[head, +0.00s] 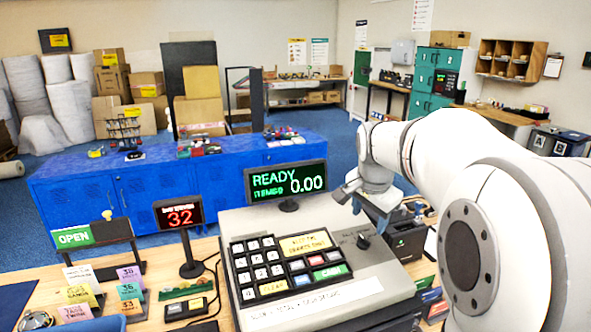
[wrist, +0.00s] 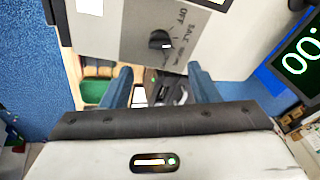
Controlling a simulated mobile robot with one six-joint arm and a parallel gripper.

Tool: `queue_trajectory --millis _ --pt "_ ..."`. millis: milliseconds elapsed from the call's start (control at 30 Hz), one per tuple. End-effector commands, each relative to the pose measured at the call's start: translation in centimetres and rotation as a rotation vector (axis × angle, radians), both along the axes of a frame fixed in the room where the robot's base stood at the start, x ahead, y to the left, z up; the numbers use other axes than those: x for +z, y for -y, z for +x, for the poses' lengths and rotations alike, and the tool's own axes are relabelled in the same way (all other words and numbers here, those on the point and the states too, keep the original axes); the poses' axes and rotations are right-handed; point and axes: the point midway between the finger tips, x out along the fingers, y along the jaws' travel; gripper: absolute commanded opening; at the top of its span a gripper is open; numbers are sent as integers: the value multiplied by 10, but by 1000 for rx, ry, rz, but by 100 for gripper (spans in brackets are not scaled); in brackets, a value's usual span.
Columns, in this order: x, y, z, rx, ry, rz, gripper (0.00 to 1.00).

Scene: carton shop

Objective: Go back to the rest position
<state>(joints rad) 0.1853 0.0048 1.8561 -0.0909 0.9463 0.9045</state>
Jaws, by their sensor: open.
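My white arm reaches in from the right in the head view. My gripper (head: 349,194) is above the back right part of the cash register (head: 312,298). In the wrist view the two blue fingers of my gripper (wrist: 160,86) stand apart with nothing held between them. A black knob (wrist: 160,40) sits on the register's grey panel beyond the fingertips, apart from them, beside lettering that includes OFF and SALE. The knob also shows in the head view (head: 363,241). The register display (head: 287,181) reads READY, 0.00.
A red "32" sign (head: 179,214) stands left of the register. An OPEN sign (head: 74,237) and several coloured cards stand further left. A black device (head: 407,240) stands right of the register, near my arm. A blue cabinet (head: 150,196) lies behind the counter.

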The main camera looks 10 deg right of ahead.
Motion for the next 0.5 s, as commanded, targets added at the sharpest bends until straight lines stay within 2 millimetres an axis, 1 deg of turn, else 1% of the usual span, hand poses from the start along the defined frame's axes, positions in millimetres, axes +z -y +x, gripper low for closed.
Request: queue_trajectory --millis 67,167,200,267,300,367,400,500 --pt "-1 -11 -16 68 -8 -12 55" --pt "-6 -32 -51 225 -30 -40 55" --pt "-10 -41 -69 303 -40 -55 55" --pt "-18 -55 -96 428 -54 -78 55" --pt "-25 -63 -115 507 -64 -91 55" --pt "-34 -74 -140 623 -75 -113 55" --pt "-41 -79 -156 696 -81 -127 55" --pt "-58 -91 -188 846 -93 -154 55"
